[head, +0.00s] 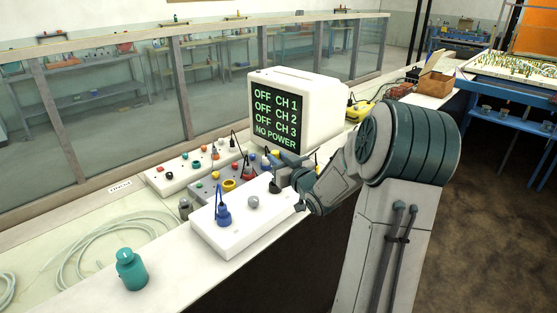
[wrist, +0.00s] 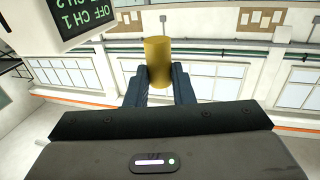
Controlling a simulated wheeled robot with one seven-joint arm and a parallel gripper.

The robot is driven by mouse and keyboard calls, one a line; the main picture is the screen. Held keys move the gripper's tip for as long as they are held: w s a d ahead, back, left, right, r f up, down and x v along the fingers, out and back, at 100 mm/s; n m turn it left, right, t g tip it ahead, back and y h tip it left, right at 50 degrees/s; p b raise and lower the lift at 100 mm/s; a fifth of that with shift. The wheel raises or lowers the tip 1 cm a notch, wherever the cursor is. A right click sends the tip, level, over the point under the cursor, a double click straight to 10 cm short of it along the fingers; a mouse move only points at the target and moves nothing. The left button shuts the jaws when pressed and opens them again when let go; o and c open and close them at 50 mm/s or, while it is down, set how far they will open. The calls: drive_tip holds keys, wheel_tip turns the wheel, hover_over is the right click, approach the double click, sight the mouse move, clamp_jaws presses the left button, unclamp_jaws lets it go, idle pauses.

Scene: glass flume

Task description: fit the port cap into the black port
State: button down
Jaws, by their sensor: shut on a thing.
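My gripper (wrist: 158,88) is shut on a yellow-gold cylinder, the port cap (wrist: 157,60), which stands out beyond the two dark fingertips in the wrist view. In the head view my gripper (head: 283,161) is above the far right end of the white box (head: 232,240), in front of the monitor. A dark round fitting (head: 275,187) on that box, below my gripper, looks like the black port; my arm is close beside it and its opening is too small to make out. The cap is apart from the box.
The white box also carries a blue plug (head: 223,214) with a cable and a grey knob (head: 253,202). A monitor (head: 295,108) reading "OFF" and "NO POWER" stands behind. A glass wall (head: 120,110) runs behind.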

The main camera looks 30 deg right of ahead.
drive_tip(key=shift+f+b, duration=2.3)
drive_tip(key=shift+f, duration=0.45)
drive_tip(key=shift+b, duration=0.5)
drive_tip(key=shift+f+b, duration=1.6)
drive_tip(key=shift+b, duration=0.05)
drive_tip(key=c, duration=1.2)
unclamp_jaws()
drive_tip(key=shift+o, duration=0.2)
drive_tip(key=shift+s, duration=0.1)
drive_tip(key=s+d+b, duration=0.1)
drive_tip(key=s, duration=1.2)
drive_tip(key=shift+s, duration=0.3)
drive_tip(key=shift+w+r, duration=0.1)
drive_tip(key=shift+w, duration=0.05)
